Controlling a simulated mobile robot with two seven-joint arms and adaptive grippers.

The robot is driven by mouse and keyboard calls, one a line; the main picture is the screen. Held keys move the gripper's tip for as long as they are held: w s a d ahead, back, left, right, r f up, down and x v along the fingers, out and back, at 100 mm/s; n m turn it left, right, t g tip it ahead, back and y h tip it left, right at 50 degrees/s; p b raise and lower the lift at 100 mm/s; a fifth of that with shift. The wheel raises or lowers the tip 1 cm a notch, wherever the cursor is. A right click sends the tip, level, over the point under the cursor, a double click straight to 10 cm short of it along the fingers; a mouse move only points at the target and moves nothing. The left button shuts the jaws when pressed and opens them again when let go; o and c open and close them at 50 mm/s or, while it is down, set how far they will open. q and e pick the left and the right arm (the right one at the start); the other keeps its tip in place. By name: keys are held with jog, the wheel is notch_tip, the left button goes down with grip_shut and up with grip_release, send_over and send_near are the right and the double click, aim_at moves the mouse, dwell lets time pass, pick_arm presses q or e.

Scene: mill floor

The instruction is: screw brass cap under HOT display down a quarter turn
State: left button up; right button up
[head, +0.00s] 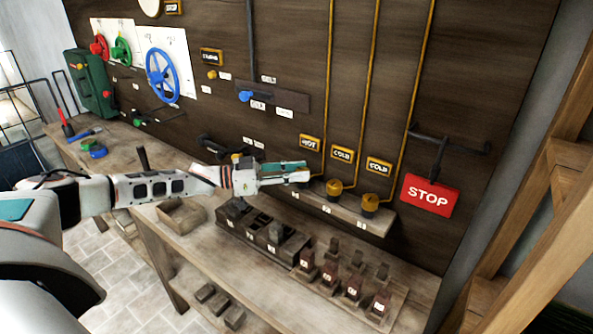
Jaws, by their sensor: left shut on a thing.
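Under the COLD displays, brass caps (333,188) and (370,200) sit on a wooden shelf. The place under the HOT display is covered by my left gripper (300,173), so the brass cap there is hidden. My left gripper reaches in from the left, level with the shelf, and is shut on the brass cap there. My right gripper is out of view.
A wooden bench (200,240) runs below, with a dark block rack (262,235) and several red-brown blocks (330,270). A red STOP sign (430,196) hangs right of the caps. A blue handwheel (163,76) is at upper left. Wooden shelving stands at far right.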

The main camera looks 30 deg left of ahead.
pick_arm(q)
jog(key=shift+r, duration=0.1)
jog(key=o, duration=1.1)
jog(key=v, duration=1.2)
